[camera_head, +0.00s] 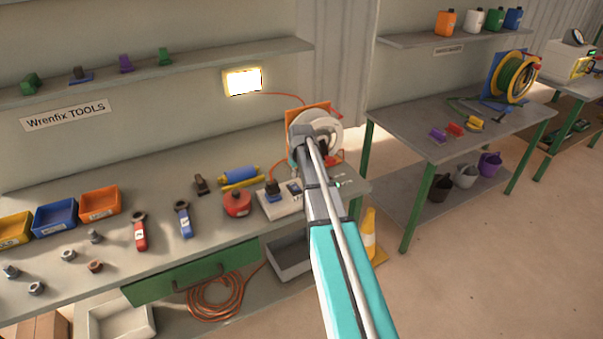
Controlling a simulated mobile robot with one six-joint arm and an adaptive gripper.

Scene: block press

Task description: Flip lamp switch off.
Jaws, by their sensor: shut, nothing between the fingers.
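The lamp (243,81) is a bright, lit rectangular panel in a yellow frame, on the wall above the bench. An orange cord runs right from it. My arm reaches up from the bottom and covers the strip's right end. My gripper's fingers do not show; they seem hidden behind my arm.
An orange-framed cable reel (322,132) stands behind my arm. Tools, nuts and bins (100,203) fill the bench's left. A yellow cone (369,235) stands right of my arm.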

